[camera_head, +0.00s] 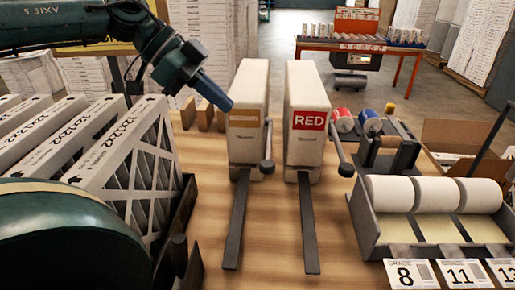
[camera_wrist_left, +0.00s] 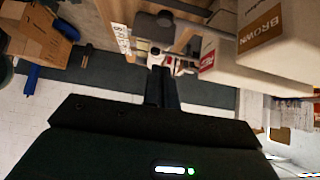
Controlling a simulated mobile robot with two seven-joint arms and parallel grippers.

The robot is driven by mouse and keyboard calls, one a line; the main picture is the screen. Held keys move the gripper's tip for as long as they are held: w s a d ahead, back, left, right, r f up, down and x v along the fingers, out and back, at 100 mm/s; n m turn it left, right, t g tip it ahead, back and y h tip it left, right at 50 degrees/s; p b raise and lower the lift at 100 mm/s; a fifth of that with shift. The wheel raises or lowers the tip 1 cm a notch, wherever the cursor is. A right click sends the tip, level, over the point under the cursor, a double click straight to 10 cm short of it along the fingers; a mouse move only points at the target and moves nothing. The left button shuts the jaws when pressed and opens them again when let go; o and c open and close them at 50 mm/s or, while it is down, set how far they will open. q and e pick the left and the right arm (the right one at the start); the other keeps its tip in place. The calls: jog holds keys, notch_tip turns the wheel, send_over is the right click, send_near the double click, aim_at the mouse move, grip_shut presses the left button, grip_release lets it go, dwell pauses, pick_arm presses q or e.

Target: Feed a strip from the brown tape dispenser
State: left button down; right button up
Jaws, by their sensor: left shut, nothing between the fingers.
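The brown tape dispenser (camera_head: 247,103) is a tall pale box with a brown label, standing on the wooden table. A lever with a dark round knob (camera_head: 267,167) is at its front right. A dark flat strip-like track (camera_head: 237,220) runs forward from its base. My left gripper (camera_head: 221,101) is shut and empty at the upper left of the dispenser; I cannot tell whether it touches. The left wrist view shows the dispenser's BROWN label (camera_wrist_left: 272,26) at upper right and the shut fingers (camera_wrist_left: 162,88) in the middle. My right gripper is not in view.
A similar red-labelled dispenser (camera_head: 305,110) stands close on the right, with its own lever and track. Boxed filters (camera_head: 100,150) fill a rack on the left. A holder with white rolls (camera_head: 427,195) and number cards is at right. Bare table (camera_head: 270,240) lies between the tracks.

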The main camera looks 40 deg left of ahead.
pick_arm(q)
send_over(272, 163)
jog(key=s+a, duration=0.2)
jog(key=a, duration=0.1)
notch_tip(272, 163, down, 7)
jog(key=f, duration=0.1)
jog(key=f+p, duration=0.1)
jog(key=f, duration=0.1)
jog(key=shift+w+d+f, duration=0.25)
jog(key=shift+f, duration=0.15)
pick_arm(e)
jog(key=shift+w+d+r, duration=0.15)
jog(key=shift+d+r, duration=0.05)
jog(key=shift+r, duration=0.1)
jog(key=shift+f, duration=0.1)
